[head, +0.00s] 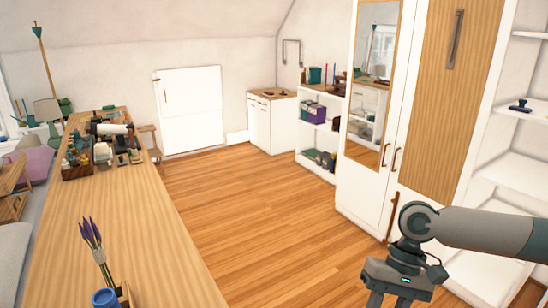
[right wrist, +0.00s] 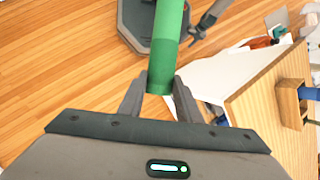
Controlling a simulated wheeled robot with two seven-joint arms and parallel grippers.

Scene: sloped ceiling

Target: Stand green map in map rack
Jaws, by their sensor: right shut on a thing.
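The green map (right wrist: 166,45) is a rolled green tube in the right wrist view, with a darker green lower end. My right gripper (right wrist: 160,92) is shut on that lower end. The tube's upper part runs out of the top of that view. In the head view my right gripper (head: 388,298) is at the bottom edge, and the map is out of frame. A small dark claw shape (right wrist: 203,27) beyond the map may be my left gripper; its jaws are unclear. I cannot identify the map rack for certain; a small wooden holder (right wrist: 289,103) stands on the wooden tabletop.
The long wooden table (head: 120,215) runs along the left, with a blue vase (head: 105,299) of purple flowers near its front. A white wardrobe (head: 372,185) and white shelves (head: 510,170) stand at the right. The wooden floor (head: 235,215) between is clear.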

